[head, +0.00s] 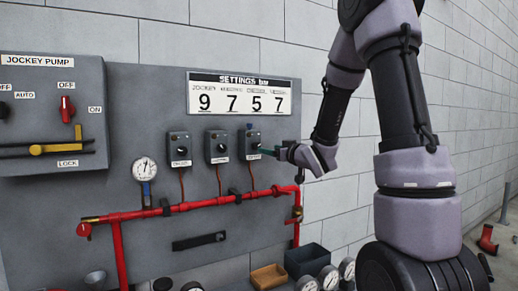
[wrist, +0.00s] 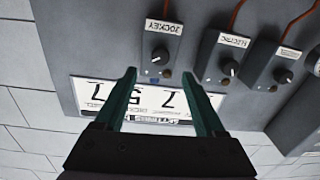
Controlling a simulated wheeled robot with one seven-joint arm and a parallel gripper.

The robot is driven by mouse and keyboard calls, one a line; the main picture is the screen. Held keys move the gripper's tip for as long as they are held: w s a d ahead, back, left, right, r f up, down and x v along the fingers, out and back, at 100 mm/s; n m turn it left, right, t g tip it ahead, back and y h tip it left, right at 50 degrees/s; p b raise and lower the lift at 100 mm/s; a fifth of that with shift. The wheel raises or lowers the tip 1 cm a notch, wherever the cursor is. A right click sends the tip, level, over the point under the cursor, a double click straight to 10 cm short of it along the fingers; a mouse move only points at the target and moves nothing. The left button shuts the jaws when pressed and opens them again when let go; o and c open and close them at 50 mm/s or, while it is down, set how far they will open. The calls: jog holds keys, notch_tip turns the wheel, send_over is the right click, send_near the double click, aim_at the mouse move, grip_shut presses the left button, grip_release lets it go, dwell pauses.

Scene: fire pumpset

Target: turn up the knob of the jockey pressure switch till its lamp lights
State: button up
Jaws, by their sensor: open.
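The jockey pressure switch (wrist: 163,38) is a dark grey box labelled JOCKEY, upside down in the wrist view. Its round black knob (wrist: 159,57) has a pale pointer mark. A small dark blue lamp (wrist: 167,74) sits at the box's edge beyond the knob and looks unlit. In the head view this is the rightmost switch box (head: 252,136) of the three. My gripper (wrist: 158,74) is open, its two green fingers pointing at the panel with the knob between their lines. In the head view my gripper (head: 266,152) is close to the box's right side. Contact cannot be told.
Two similar switches stand beside it, the electric one (wrist: 228,58) and another (head: 180,148). A settings board (head: 238,95) reads 9 7 5 7. Red pipes (head: 190,207) and a gauge (head: 145,168) lie below. The jockey pump box (head: 50,110) is at left.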

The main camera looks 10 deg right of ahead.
aim_at(256, 146)
jog(key=x, duration=0.8)
jog(key=shift+w, duration=0.35)
jog(key=shift+a+f, duration=0.1)
jog(key=shift+a, duration=0.05)
grip_shut()
